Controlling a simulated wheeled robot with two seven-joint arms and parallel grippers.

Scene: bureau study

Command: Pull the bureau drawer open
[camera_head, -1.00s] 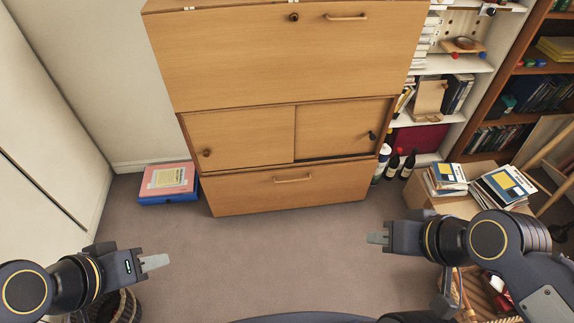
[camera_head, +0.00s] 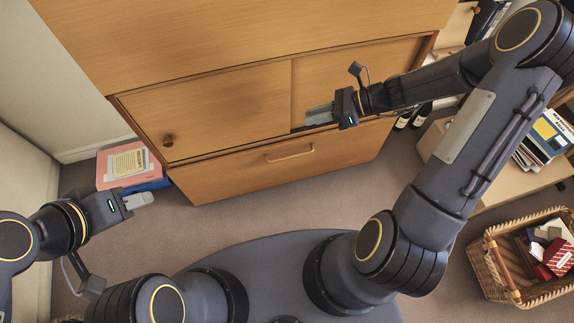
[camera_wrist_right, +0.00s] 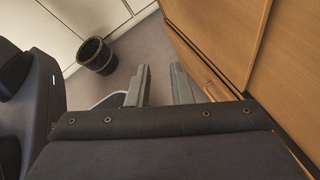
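The wooden bureau (camera_head: 230,105) stands in front of me. Its bottom drawer (camera_head: 235,175) looks shut, with a bar handle (camera_head: 290,153) on its front. My right gripper (camera_head: 318,115) is in front of the bureau, above and right of the handle in the head view. In the right wrist view its fingers (camera_wrist_right: 160,85) are apart with nothing between them.
A pink and blue stack of folders (camera_head: 128,165) lies on the floor left of the bureau. A wicker basket (camera_head: 490,270) and a box (camera_head: 475,170) with books are at the right. A dark wastebasket (camera_wrist_right: 97,58) shows in the wrist view. Carpet before the drawer is clear.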

